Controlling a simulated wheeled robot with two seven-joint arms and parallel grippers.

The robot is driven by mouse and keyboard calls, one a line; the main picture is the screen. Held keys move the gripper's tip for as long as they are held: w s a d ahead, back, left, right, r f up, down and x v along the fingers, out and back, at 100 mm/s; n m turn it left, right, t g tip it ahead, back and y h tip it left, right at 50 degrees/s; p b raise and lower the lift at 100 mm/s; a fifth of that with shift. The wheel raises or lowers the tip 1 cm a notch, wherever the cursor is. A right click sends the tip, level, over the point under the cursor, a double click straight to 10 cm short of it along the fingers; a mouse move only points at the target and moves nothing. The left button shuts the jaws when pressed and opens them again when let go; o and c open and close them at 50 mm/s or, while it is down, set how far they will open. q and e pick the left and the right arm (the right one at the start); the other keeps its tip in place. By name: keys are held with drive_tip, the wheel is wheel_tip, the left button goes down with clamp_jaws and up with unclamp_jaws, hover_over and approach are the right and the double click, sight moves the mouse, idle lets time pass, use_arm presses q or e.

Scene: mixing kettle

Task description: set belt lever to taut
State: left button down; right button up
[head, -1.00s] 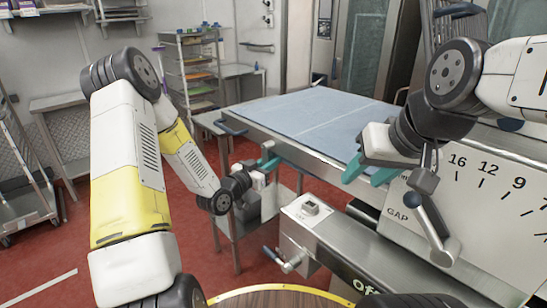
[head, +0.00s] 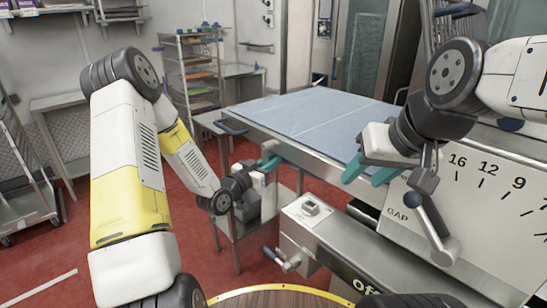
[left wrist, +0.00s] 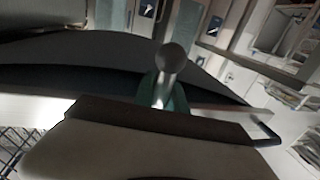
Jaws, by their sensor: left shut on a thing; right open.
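My left gripper (head: 268,163) reaches to the near left side of the machine with the blue-grey belt (head: 318,112). Its teal fingers are shut on a lever with a round grey knob (left wrist: 172,56). In the left wrist view the lever's metal shaft stands between the teal fingers (left wrist: 163,98), with the knob beyond them. In the head view the gripper mostly hides this lever, so I cannot tell its setting. My right gripper (head: 370,173) is open and empty, in front of the machine's panel.
A round wooden top (head: 280,299) is nearest me. Red floor (head: 130,200) is open at left.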

idle(0.3)
use_arm(q)
drive_tip(key=n, duration=0.1)
drive_tip(key=s+d+n, duration=0.1)
drive_tip(key=n, duration=0.1)
drive_tip(key=s+d+n+g, duration=0.1)
drive_tip(key=n, duration=0.1)
drive_tip(key=shift+s+d+r, duration=0.1)
drive_tip(key=shift+r, duration=0.2)
drive_tip(key=c, duration=1.3)
unclamp_jaws()
drive_tip(key=shift+c, duration=0.2)
drive_tip(key=shift+s, duration=0.1)
drive_tip(key=v, duration=0.7)
drive_tip(key=shift+s+a, duration=0.2)
drive_tip(key=shift+s, duration=0.05)
drive_tip(key=shift+r, duration=0.1)
